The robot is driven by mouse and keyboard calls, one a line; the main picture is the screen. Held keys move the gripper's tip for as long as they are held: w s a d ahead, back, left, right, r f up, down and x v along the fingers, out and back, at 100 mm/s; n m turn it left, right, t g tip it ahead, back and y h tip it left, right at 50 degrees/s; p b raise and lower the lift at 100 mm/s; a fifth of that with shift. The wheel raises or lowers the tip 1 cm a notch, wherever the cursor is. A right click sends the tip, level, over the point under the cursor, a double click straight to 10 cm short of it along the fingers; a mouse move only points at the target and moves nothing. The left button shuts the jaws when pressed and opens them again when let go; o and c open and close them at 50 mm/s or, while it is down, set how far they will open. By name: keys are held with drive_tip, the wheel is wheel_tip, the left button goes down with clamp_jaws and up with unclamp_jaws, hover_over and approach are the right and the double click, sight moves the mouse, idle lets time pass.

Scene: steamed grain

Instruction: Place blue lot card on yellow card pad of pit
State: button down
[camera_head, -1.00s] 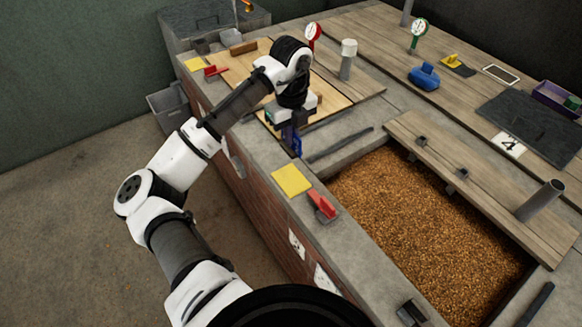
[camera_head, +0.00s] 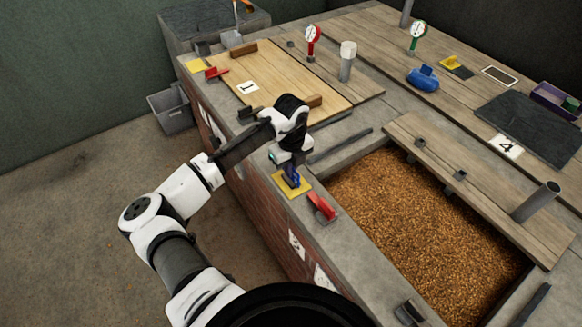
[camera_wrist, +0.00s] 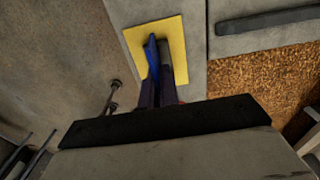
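The blue lot card (camera_head: 292,178) is held upright in my gripper (camera_head: 290,169), directly above or touching the yellow card pad (camera_head: 292,194) on the pit's ledge. I cannot tell whether its lower edge touches. In the wrist view the blue card (camera_wrist: 152,54) stands edge-on between the dark fingers (camera_wrist: 158,85), within the outline of the yellow pad (camera_wrist: 178,38). My gripper is shut on the card and hides part of it.
A red-handled tool (camera_head: 321,206) sits on the ledge just right of the pad. The grain pit (camera_head: 430,220) lies beyond it. A dark bar (camera_head: 340,145) lies along the pit's left end. Another yellow pad (camera_head: 195,65) lies at the far left corner.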

drive_tip(key=shift+f, duration=0.2)
drive_tip(key=c, duration=1.6)
unclamp_jaws()
drive_tip(key=shift+c, duration=0.2)
drive_tip(key=shift+r, duration=0.1)
wheel_tip(320, 180, up, 12)
drive_tip(key=b, duration=0.1)
drive_tip(key=shift+r+b, duration=0.15)
drive_tip(key=shift+b, duration=0.2)
